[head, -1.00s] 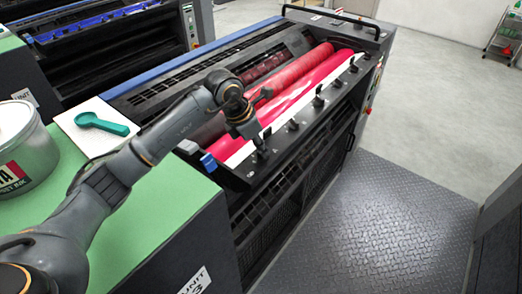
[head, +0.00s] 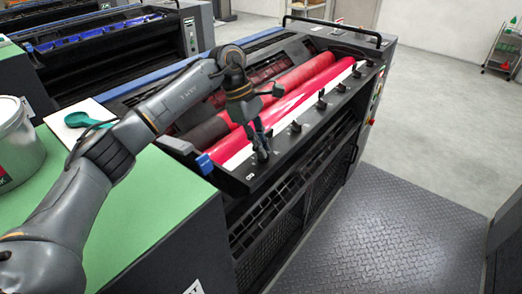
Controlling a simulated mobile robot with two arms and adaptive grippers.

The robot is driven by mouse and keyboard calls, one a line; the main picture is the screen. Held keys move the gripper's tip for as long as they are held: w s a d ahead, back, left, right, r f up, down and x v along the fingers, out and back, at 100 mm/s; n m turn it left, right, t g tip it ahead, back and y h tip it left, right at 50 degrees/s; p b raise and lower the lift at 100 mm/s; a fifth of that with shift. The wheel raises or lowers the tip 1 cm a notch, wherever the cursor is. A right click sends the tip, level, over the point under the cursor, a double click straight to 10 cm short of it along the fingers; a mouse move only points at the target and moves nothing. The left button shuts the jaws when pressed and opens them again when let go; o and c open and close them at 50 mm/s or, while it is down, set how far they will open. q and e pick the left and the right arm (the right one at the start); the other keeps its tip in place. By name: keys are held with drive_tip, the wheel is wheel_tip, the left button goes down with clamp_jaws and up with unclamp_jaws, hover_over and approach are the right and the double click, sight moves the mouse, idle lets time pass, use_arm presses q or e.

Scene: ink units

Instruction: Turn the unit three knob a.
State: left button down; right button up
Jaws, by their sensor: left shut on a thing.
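The ink unit (head: 240,182) with the pink rollers has a dark front ledge with a row of small black knobs. My left gripper (head: 262,152) points down at the near-left end of that row. The knob letters are too small to read. My right gripper is not in view.
A green-topped cabinet (head: 150,185) stands at the left with a pale can (head: 18,150) and a teal scoop (head: 84,119) on a white sheet. Pink rollers (head: 270,110) lie just behind the ledge. A treaded metal floor plate (head: 385,220) in front is clear.

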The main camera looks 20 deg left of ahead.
use_arm(q)
drive_tip(key=m, duration=0.1)
drive_tip(key=m+g, duration=0.1)
drive_tip(key=m, duration=0.1)
drive_tip(key=shift+w+r+m+y+b, duration=0.1)
drive_tip(key=shift+w+m+y+b, duration=0.05)
drive_tip(key=shift+m+y+b, duration=0.2)
drive_tip(key=shift+m+g+y, duration=0.35)
drive_tip(key=shift+m+g, duration=0.25)
drive_tip(key=shift+m, duration=0.85)
drive_tip(key=c, duration=1.4)
unclamp_jaws()
drive_tip(key=shift+w+r, duration=0.1)
drive_tip(key=shift+v, duration=5.85)
